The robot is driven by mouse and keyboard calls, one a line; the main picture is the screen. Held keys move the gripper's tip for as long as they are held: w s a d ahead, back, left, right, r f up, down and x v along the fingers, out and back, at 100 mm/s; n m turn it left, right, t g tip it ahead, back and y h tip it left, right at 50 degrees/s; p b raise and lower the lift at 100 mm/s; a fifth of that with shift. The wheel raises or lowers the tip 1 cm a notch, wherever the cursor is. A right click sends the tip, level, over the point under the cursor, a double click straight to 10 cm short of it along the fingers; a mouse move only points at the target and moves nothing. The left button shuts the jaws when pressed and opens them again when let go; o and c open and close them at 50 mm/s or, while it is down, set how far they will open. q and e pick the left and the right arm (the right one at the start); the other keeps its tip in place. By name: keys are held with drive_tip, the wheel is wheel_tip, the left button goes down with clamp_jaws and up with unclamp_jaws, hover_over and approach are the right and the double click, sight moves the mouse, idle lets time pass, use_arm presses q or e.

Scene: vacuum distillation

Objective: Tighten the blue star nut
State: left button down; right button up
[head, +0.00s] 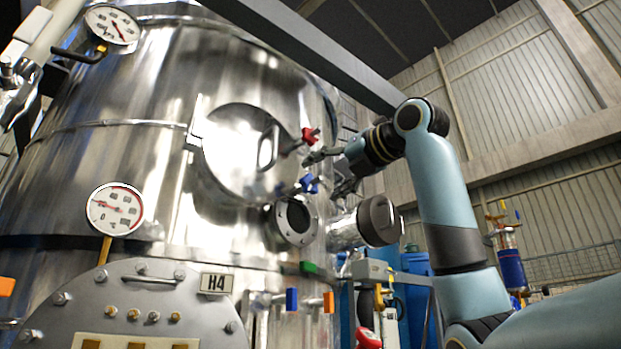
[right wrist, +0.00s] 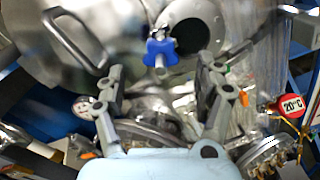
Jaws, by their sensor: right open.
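The blue star nut (head: 308,183) sits at the lower right edge of the round hatch door (head: 240,150) on the steel tank. It also shows in the right wrist view (right wrist: 160,52), upper middle, above and between my fingers. My right gripper (head: 328,172) is open and empty, just to the right of the nut in the head view, its fingers pointing toward the tank. In the right wrist view the gripper (right wrist: 162,76) has its fingers spread on both sides below the nut, with a visible gap to it. My left gripper is not in view.
A red star nut (head: 310,134) is above the blue one. An open round port (head: 295,221) and a capped steel pipe (head: 377,220) lie just below. A curved door handle (head: 268,147) is left of the nuts. A grey beam (head: 310,55) crosses above my right arm.

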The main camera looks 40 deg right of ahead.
sight(322, 177)
drive_tip(key=w+p, duration=0.1)
drive_tip(key=w, duration=0.2)
drive_tip(key=shift+w+r, duration=0.15)
drive_tip(key=shift+w, duration=0.2)
drive_tip(key=shift+w+a, duration=0.15)
drive_tip(key=shift+w, duration=0.4)
drive_tip(key=shift+s, duration=0.1)
drive_tip(key=shift+c, duration=0.2)
drive_tip(key=shift+c, duration=1.3)
drive_tip(key=c, duration=0.9)
